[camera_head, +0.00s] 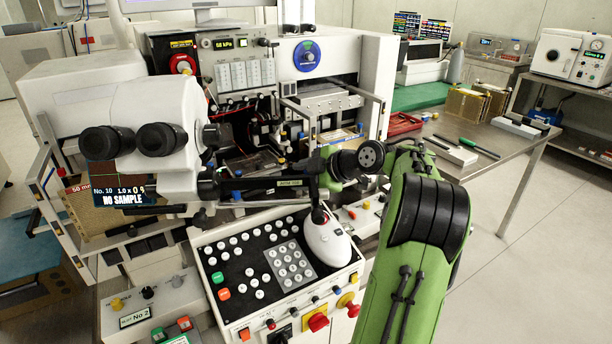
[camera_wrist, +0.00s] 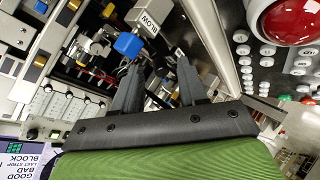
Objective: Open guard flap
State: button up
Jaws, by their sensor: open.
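I cannot clearly pick out the guard flap. A metal-edged frame (camera_head: 379,100) stands at the right of the bonding machine's open work area and may belong to it, but I cannot tell. My green arm reaches in from the right in the head view, with its end in front of the machine; the fingers are not clear there. In the wrist view my gripper (camera_wrist: 157,78) is open, with two dark fingers apart and nothing seen between them. Beyond them are a blue block (camera_wrist: 129,45) and a small label reading BLOW.
The white microscope head (camera_head: 160,110) with black eyepieces stands left of my arm's end. A control panel (camera_head: 236,256) with buttons and a white mouse-like handpiece (camera_head: 327,240) lies below. A red dome (camera_wrist: 284,20) shows at the wrist view's top right. A steel table (camera_head: 470,168) stands at right.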

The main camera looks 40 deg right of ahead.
jog(key=p+v, duration=0.4)
jog(key=v, duration=1.1)
jog(key=shift+s+p, duration=0.3)
